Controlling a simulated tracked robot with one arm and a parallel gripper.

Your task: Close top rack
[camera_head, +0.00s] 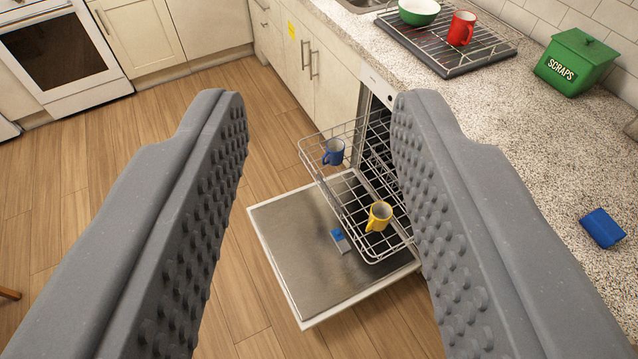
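The top rack (350,204) of the dishwasher is pulled out over the lowered door. It is a wire basket holding a blue mug (334,152) near its far side and a yellow mug (379,216) near its near side. The dishwasher door (290,245) lies open below it, with a small blue item (340,240) on its inner face. My gripper (320,120) is open, its two grey studded fingers wide apart with nothing between them in contact. The rack shows beyond the fingers. The right finger hides part of the dishwasher opening and the rack's right side.
The speckled counter (545,140) runs along the right, with a drying rack (440,45), a green bowl (419,10), a red mug (461,28), a green scraps bin (575,62) and a blue sponge (602,228). An oven (60,55) stands at upper left.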

